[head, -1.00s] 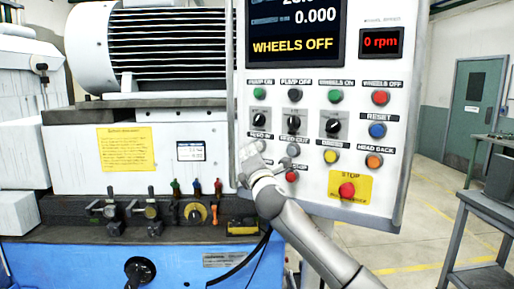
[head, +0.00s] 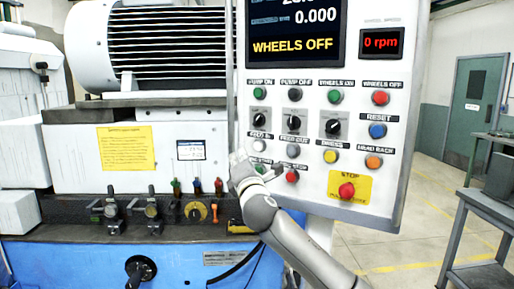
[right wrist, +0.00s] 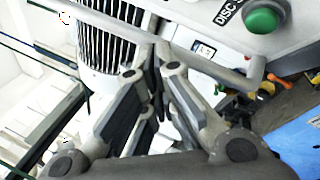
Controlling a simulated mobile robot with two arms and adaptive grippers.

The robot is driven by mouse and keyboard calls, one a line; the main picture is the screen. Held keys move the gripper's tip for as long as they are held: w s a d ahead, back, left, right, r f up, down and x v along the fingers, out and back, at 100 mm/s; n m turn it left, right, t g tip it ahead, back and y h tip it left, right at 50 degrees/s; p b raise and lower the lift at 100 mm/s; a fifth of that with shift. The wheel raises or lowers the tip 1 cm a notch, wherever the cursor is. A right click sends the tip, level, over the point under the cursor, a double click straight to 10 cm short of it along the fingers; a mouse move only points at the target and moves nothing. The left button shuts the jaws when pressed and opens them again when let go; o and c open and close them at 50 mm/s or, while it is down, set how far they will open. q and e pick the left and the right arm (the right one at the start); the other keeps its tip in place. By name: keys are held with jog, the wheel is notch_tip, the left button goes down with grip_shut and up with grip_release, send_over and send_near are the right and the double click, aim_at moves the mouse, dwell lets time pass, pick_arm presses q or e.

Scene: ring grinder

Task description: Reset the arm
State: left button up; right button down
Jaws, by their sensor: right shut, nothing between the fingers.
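My right gripper (head: 240,158) is at the lower left edge of the white control panel (head: 308,190), beside a green button (head: 260,169) in the bottom row. In the right wrist view its fingers (right wrist: 160,62) are closed together and empty, and the green button (right wrist: 262,20) shows to their upper right, apart from them. My right arm reaches in from the bottom right. My left gripper is not in view. The panel screen (head: 295,33) reads "WHEELS OFF" and the small display (head: 381,42) reads "0 rpm".
A red stop button (head: 347,190) sits on a yellow plate at the panel's lower right. The blue-based grinder (head: 190,265) with valves and levers is behind my gripper at left. A grey bar (right wrist: 215,75) crosses near my fingers. Open floor lies at right by a grey table (head: 470,210).

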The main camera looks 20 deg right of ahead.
dwell(0.4)
jog(key=s+d+f+m+g, duration=0.2)
jog(key=f+m+g, duration=0.2)
jog(key=f, duration=1.8)
jog(key=s+d+f+m+g, duration=0.1)
jog(key=f+m+g, duration=0.2)
jog(key=f, duration=1.9)
jog(key=s+f+m+g+y+b, duration=0.1)
jog(key=s+f+m+g, duration=0.1)
jog(key=s+f, duration=0.45)
jog(key=s+f+m+g, duration=0.1)
jog(key=s+f, duration=0.2)
jog(key=f, duration=0.7)
jog(key=s+f+m+g, duration=0.5)
jog(key=s+f, duration=1.6)
jog(key=s, duration=0.3)
jog(key=s+f+m+g, duration=0.2)
jog(key=s+f, duration=0.3)
jog(key=s, duration=1.1)
jog(key=s+f+m+g+b, duration=0.1)
jog(key=s+f+m, duration=0.3)
jog(key=s, duration=1.2)
jog(key=shift+s+a+f+g+y, duration=0.35)
jog(key=shift+f+g, duration=0.2)
jog(key=shift+g, duration=0.25)
